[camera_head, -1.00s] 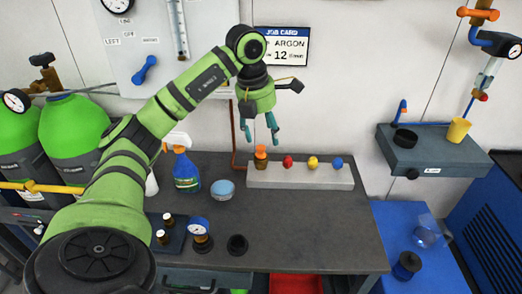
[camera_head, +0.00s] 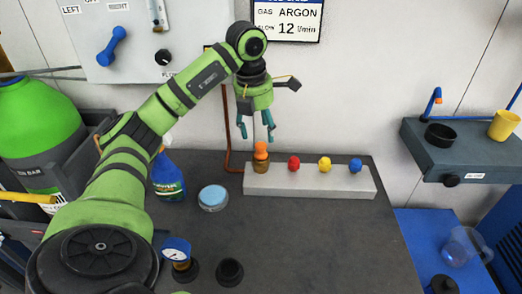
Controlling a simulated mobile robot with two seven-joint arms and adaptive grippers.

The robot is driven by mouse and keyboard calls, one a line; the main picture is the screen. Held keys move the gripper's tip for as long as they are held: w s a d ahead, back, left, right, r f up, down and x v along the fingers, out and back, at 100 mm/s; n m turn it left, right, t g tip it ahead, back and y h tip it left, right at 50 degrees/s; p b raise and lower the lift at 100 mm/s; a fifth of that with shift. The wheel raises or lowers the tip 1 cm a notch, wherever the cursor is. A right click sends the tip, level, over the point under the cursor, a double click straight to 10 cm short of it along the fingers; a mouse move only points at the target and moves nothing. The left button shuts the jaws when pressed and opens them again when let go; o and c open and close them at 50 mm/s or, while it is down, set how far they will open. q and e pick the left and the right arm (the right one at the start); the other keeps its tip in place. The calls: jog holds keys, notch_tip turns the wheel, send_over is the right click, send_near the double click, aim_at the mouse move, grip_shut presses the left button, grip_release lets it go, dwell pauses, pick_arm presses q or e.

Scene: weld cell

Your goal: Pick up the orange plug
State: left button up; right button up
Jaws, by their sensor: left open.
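The orange plug (camera_head: 261,149) sits at the left end of a pale grey block (camera_head: 310,182), on top of a brassy fitting. My left gripper (camera_head: 256,135) is open, with its fingers pointing down, right above or behind the plug. I cannot tell the exact gap between fingers and plug. A red plug (camera_head: 294,161), a yellow plug (camera_head: 325,164) and a blue plug (camera_head: 355,165) stand in the same block, to the right. My right gripper is not in view.
A light blue tin (camera_head: 213,198), a spray bottle (camera_head: 167,178) and a pressure gauge (camera_head: 176,250) stand on the dark bench left of the block. A black ring (camera_head: 230,271) lies at the front. The bench's right front is clear.

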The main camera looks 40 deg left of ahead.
aim_at(260, 145)
pick_arm(q)
jog(key=f, duration=0.3)
jog(key=f+p, duration=0.1)
jog(key=f, duration=0.2)
jog(key=shift+w+a+f, duration=0.1)
jog(key=shift+w, duration=0.1)
jog(key=shift+w+f, duration=0.15)
jog(key=shift+f, duration=0.25)
jog(key=c, duration=0.8)
jog(key=shift+c, duration=1.3)
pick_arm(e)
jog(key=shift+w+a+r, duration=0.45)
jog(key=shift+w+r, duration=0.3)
